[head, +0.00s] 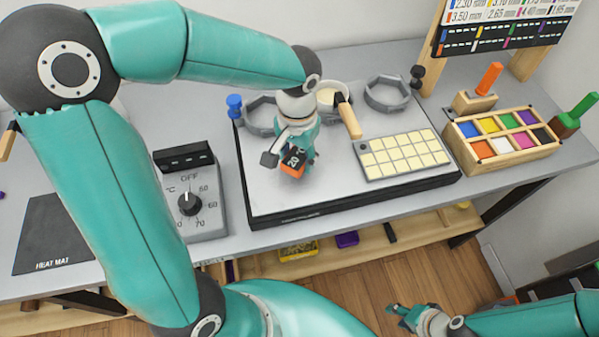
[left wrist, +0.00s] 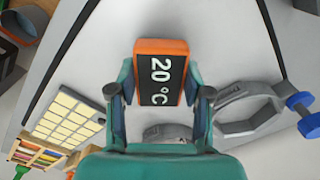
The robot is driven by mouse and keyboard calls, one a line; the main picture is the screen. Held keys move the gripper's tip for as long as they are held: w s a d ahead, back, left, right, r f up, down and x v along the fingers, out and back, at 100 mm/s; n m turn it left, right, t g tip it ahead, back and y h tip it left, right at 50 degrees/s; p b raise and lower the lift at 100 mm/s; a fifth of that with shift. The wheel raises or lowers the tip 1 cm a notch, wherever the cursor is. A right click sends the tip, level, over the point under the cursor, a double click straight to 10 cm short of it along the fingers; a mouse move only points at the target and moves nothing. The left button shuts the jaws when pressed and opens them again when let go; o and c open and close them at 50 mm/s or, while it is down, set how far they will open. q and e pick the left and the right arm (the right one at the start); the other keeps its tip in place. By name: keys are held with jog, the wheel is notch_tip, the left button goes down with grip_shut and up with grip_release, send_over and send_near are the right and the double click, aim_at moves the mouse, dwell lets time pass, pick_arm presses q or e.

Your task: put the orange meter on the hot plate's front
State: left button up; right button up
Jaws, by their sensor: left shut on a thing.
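The orange meter (head: 292,163) has a black face reading 20 °C. My left gripper (head: 288,158) is shut on it above the front left part of the hot plate (head: 325,198), a pale slab with a dark front edge. In the left wrist view the meter (left wrist: 161,75) sits between the two fingers of my left gripper (left wrist: 160,95). I cannot tell whether the meter touches the plate surface. My right gripper (head: 402,311) is low at the bottom right, over the floor and away from the table; its finger opening is too small to tell.
On the plate are a cream-celled tray (head: 405,155), two grey hexagonal rings (head: 387,93) and a small pan (head: 331,97) with a wooden handle. A control box (head: 190,205) stands left of the plate. A wooden box of colours (head: 500,140) stands right. The plate's front middle is clear.

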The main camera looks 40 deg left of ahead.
aim_at(298, 156)
pick_arm(q)
jog(key=shift+f+b, duration=0.45)
jog(key=shift+f, duration=0.05)
dwell(0.3)
jog(key=o, duration=1.4)
jog(key=shift+c, duration=0.2)
jog(key=c, duration=0.4)
notch_tip(298, 156, up, 9)
jog(key=p, duration=0.7)
jog(key=shift+r, duration=0.15)
jog(key=shift+w, duration=0.1)
